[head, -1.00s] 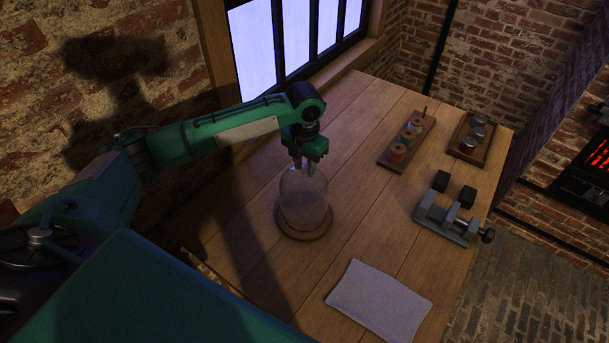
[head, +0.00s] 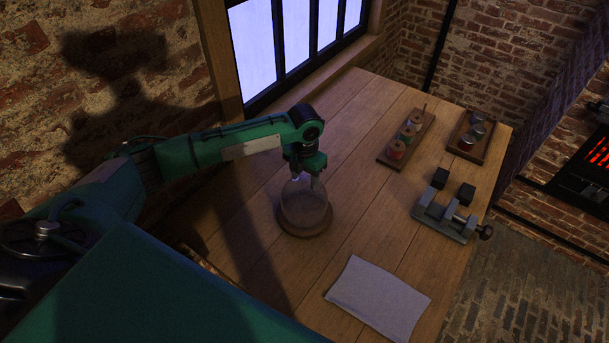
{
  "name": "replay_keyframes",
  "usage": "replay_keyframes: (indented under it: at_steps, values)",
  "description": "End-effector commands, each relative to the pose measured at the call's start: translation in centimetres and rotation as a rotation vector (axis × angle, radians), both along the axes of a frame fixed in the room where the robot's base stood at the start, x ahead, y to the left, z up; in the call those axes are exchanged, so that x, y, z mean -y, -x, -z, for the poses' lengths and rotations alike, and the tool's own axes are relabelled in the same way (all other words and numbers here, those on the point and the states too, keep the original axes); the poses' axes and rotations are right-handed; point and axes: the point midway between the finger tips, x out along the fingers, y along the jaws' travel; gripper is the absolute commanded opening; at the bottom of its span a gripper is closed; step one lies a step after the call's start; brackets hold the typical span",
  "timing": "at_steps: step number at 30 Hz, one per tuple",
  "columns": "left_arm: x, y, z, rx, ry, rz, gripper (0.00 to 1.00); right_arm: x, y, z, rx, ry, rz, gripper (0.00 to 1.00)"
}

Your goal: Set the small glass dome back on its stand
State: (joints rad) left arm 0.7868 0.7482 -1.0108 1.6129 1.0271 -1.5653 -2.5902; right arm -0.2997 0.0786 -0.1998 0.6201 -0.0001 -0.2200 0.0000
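The small glass dome (head: 304,207) is a clear, upright bell over its round wooden stand (head: 303,233) on the workbench. Its lower rim is at the stand's top; I cannot tell whether it touches or hangs just above. My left gripper (head: 305,180) points down at the top of the dome, and its fingers appear closed on the dome's top. The fingertips are small and dark, so the grip itself is hard to make out. My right gripper is not in view.
A white sheet (head: 378,298) lies on the wooden bench (head: 352,215) at the front. A rack of spools (head: 406,140), a tray with small jars (head: 470,138) and a grey vise (head: 447,218) with two black blocks stand to the right. A window is behind my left arm.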

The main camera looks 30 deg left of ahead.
Motion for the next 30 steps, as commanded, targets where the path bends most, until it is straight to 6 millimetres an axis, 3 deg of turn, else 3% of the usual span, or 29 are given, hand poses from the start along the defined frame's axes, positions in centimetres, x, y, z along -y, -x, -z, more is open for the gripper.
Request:
replay_keyframes:
  at_steps: [11, 14, 24, 30]
  values:
    - [0.0, -0.1, -0.7, 0.003, -0.001, 0.0, 0.5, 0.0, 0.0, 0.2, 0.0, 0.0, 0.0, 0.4]
    - [0.0, -0.1, -2.0, 0.004, 0.0, 0.0, 0.5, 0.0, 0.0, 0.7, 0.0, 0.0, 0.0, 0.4]
    - [0.0, -0.2, -9.2, 0.004, 0.001, 0.0, 0.5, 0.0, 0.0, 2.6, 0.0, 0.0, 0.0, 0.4]
    - [0.0, -0.1, -11.7, 0.002, 0.0, 0.0, 0.5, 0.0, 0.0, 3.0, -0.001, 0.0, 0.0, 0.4]
